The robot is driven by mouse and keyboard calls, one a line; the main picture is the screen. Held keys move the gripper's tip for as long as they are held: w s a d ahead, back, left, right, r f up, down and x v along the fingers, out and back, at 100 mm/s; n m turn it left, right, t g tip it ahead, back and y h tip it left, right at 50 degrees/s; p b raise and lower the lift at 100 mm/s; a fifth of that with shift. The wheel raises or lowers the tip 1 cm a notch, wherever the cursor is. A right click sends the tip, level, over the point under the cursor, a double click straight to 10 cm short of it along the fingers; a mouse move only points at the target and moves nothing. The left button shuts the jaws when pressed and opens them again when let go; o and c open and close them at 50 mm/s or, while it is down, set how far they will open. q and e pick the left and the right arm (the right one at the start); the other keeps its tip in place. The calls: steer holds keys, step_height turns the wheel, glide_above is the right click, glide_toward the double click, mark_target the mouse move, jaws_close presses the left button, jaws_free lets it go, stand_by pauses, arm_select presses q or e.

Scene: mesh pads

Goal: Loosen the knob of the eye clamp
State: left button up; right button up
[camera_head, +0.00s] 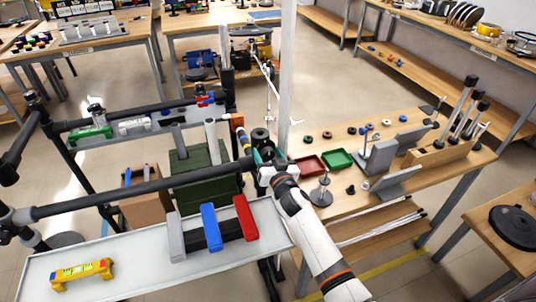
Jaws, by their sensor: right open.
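My right arm comes in from the bottom right, and my right gripper (262,158) is at the middle of the picture, beside the upright white post. It is open; its fingers are small and partly hidden by its own body. Just above it is a dark round part (260,136), and to its left an orange and blue piece (242,137). I cannot tell if the gripper touches either. I cannot pick out the eye clamp or its knob for certain. A small red and blue fitting (205,99) sits on the dark pipe frame farther back. My left gripper is not in view.
A dark pipe rail (120,193) crosses at left, above a pale shelf (140,283) with grey, blue and red blocks and a yellow level (81,273). A wooden bench (455,172) at right holds red and green trays and stands. Floor shows between benches.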

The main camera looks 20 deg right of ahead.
steer(key=shift+w, duration=0.2)
steer(key=shift+c, duration=0.2)
steer(key=c, duration=1)
steer(key=shift+o, duration=0.2)
